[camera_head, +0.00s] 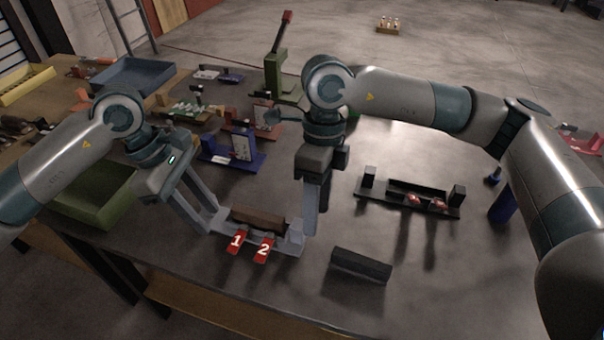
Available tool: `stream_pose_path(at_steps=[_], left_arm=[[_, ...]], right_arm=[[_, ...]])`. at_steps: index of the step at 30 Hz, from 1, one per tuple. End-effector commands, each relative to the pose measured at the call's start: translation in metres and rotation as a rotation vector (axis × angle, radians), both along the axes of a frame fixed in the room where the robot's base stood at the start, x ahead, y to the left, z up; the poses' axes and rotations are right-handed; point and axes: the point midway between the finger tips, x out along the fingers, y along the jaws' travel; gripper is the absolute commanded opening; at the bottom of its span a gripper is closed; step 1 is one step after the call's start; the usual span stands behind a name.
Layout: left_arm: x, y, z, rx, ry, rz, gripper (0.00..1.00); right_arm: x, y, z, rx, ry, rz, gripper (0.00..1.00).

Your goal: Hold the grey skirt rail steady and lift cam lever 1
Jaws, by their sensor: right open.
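The grey skirt rail (285,246) lies near the front edge of the table, with a brown block (257,218) along its back. Two red cam levers stick out from its front: cam lever 1 (237,241) on the left and cam lever 2 (264,250) to its right. My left gripper (211,223) reaches down to the left end of the rail, its two fingers apart. I cannot tell whether they clamp the rail. My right gripper (317,215) points down, open and empty, beside the rail's right end, away from lever 1.
A dark block (361,266) lies right of the rail. A black fixture (410,200) with small red parts stands further right. A green bin (95,197) and a blue tray (135,75) are at the left. Blue and green fixtures stand behind. The front right tabletop is clear.

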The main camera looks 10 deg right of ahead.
Motion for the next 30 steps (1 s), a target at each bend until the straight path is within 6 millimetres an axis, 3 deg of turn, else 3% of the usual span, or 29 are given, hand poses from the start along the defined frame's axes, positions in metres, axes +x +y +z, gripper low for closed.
stream_pose_path(at_steps=[3, 10, 23, 30], left_arm=[[0.0, 0.0, 0.0, 0.0, 0.0, 0.0, 0.31], [0.0, 0.0, 0.0, 0.0, 0.0, 0.0, 0.31], [0.0, 0.0, 0.0, 0.0, 0.0, 0.0, 0.31], [0.0, 0.0, 0.0, 0.0, 0.0, 0.0, 0.31]], right_arm=[[0.024, 0.01, 0.023, -0.042, -0.115, 0.029, 0.48], [0.045, 0.017, 0.045, -0.086, -0.222, 0.048, 0.48], [0.046, 0.017, 0.046, -0.089, -0.228, 0.049, 0.48], [0.046, 0.017, 0.034, -0.089, -0.227, 0.049, 0.48]])
